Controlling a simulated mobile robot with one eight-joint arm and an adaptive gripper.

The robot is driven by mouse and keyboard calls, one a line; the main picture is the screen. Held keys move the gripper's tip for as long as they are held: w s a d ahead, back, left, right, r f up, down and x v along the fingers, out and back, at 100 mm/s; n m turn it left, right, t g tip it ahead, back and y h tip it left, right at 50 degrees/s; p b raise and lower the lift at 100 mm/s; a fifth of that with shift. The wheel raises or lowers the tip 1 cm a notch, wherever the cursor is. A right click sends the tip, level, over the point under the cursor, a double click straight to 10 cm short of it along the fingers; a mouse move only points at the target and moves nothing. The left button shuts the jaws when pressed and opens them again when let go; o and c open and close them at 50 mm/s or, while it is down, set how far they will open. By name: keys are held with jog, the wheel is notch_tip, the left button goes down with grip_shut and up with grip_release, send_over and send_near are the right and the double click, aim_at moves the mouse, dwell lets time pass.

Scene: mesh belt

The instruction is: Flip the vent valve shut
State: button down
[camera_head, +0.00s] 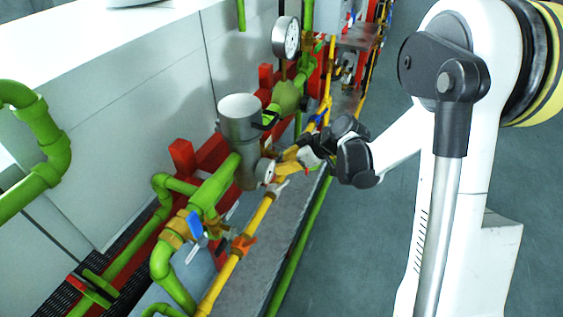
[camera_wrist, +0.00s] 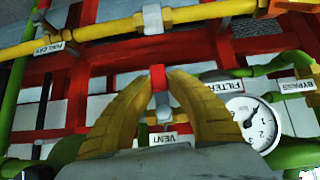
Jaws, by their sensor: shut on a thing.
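The vent valve shows in the wrist view as a small red lever (camera_wrist: 158,76) above a silver stem and a small metal body (camera_wrist: 163,113). A white VENT label (camera_wrist: 163,140) sits just below it. My gripper (camera_wrist: 160,77) has yellow fingers, and their tips are shut on the red lever from both sides. In the head view my gripper (camera_head: 284,162) reaches in from the right, beside the grey cylinder (camera_head: 240,135). The vent valve cannot be made out there. The lower part of the valve is partly hidden between my fingers.
A white dial gauge (camera_wrist: 251,122) is close to the right finger. A yellow pipe (camera_wrist: 95,32) crosses the top of the wrist view. Green pipes (camera_head: 212,190), a blue-handled valve (camera_head: 194,224) and red framing crowd the rig. Open floor (camera_head: 350,240) lies to the right.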

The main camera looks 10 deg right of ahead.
jog(key=shift+s, duration=0.1)
dwell(0.6)
jog(key=c, duration=1.3)
grip_release()
jog(key=shift+a, duration=0.1)
jog(key=v, duration=1.2)
